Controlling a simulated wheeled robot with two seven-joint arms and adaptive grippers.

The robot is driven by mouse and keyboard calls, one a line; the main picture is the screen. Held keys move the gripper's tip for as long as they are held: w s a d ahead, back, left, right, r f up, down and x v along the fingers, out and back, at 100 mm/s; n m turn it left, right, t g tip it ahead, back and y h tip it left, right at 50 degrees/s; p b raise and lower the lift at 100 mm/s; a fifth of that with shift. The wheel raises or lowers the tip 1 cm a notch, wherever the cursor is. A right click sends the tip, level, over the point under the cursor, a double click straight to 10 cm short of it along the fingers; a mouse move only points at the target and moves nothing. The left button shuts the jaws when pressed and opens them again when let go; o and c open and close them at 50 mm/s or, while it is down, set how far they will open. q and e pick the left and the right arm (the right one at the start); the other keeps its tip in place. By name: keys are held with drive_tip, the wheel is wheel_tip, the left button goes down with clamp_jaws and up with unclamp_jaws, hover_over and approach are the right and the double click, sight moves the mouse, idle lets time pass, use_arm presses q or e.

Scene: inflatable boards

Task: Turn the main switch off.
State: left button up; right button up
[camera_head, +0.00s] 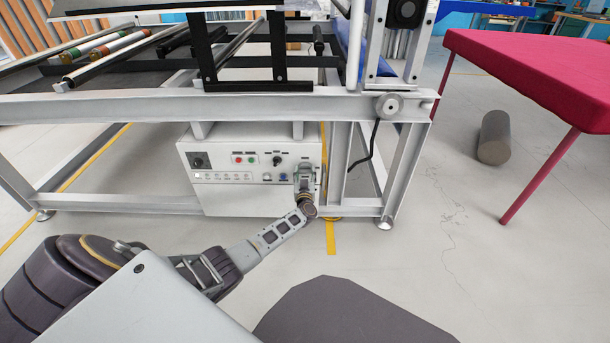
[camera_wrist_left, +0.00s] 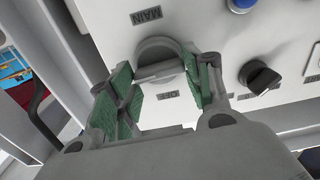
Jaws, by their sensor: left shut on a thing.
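The main switch (camera_wrist_left: 158,52) shows in the left wrist view as a grey round base with a handle, on a white panel. A MAIN label sits beside it and reads upside down, and an OFF label lies on its opposite side. My left gripper (camera_wrist_left: 160,84) has its green-padded fingers on both sides of the switch handle and is shut on it. In the head view my left gripper (camera_head: 305,172) is at the right part of the white control box (camera_head: 250,205) and hides the switch. My right gripper is not in view.
A black knob (camera_wrist_left: 259,77) and a blue button (camera_wrist_left: 241,4) sit beside the switch. The control box is under a grey metal frame (camera_head: 240,106). The floor between is clear.

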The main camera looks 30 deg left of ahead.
use_arm(q)
drive_tip(key=shift+n, duration=0.4)
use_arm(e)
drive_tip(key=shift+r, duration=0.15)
use_arm(q)
drive_tip(key=shift+f+n+p, duration=0.1)
drive_tip(key=shift+n+p, duration=0.3)
drive_tip(key=shift+n, duration=0.6)
drive_tip(key=n, duration=0.4)
drive_tip(key=shift+s+f+n+b, duration=0.1)
drive_tip(key=shift+n+b, duration=0.2)
drive_tip(key=shift+b, duration=0.05)
drive_tip(key=n+b, duration=0.2)
drive_tip(key=n, duration=0.3)
drive_tip(key=n+b, duration=0.1)
drive_tip(key=n, duration=0.4)
drive_tip(key=shift+a+f+b, duration=0.15)
drive_tip(key=shift+a+b, duration=0.05)
drive_tip(key=shift+b, duration=0.15)
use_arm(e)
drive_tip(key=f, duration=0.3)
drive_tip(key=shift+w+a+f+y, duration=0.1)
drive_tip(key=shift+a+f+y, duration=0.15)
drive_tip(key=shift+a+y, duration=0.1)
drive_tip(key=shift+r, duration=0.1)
use_arm(q)
drive_tip(key=o, duration=1)
